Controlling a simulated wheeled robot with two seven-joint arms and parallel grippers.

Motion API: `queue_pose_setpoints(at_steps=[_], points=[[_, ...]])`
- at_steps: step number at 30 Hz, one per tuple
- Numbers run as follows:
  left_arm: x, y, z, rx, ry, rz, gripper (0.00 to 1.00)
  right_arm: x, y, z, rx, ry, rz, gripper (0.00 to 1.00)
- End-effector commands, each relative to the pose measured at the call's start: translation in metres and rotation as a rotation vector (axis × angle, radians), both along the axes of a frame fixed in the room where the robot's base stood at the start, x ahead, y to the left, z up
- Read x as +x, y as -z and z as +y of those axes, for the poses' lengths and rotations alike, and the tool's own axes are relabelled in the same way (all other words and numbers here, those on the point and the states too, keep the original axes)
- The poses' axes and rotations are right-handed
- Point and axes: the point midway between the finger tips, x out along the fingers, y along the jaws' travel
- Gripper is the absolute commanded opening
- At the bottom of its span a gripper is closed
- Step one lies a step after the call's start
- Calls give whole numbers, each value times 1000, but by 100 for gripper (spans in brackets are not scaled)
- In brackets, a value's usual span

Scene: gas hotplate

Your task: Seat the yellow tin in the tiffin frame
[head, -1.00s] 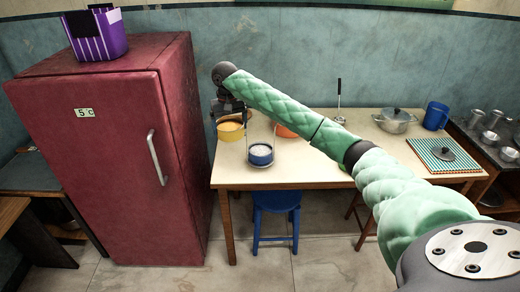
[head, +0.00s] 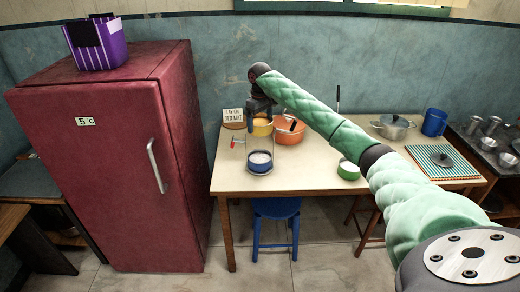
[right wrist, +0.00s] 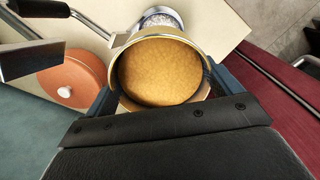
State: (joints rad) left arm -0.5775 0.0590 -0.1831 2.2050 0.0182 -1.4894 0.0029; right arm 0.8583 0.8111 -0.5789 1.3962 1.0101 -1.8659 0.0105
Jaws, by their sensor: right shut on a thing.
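My right gripper (head: 262,105) is shut on the yellow tin (head: 262,128), which looks upright, behind the blue tin in the head view. The right wrist view shows the yellow tin's golden contents (right wrist: 158,72) between the dark fingers. The blue tin (head: 259,168) with white contents stands near the table's front edge. White contents (right wrist: 160,16) also show just past the yellow tin's rim in the wrist view. I cannot make out the tiffin frame clearly; a grey bar (right wrist: 92,26) beside the yellow tin may belong to it. My left gripper is not in view.
An orange pot (head: 288,133) stands close to the right of the yellow tin. A green tin (head: 348,171), a lidded pot (head: 395,128) and a blue mug (head: 434,122) are further right. The table's front middle is clear.

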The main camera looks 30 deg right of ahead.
Motion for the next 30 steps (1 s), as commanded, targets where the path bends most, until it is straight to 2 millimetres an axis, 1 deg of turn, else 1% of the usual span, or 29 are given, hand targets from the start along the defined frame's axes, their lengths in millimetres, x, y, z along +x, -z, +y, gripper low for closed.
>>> queue_pose_setpoints(at_steps=[6, 9, 12, 22, 27, 30], points=[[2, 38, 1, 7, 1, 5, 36, -1, 45, 1, 0, 0, 2, 58], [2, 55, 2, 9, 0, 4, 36, 0, 65, 1, 1, 0, 2, 58], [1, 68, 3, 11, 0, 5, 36, 0, 79, 1, 1, 0, 1, 58], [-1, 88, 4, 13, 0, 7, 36, 0, 103, 0, 0, 1, 0, 58], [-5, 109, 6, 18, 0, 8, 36, 0, 125, 1, 0, 2, 1, 58], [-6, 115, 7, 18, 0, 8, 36, 0, 131, 1, 0, 1, -1, 58]])
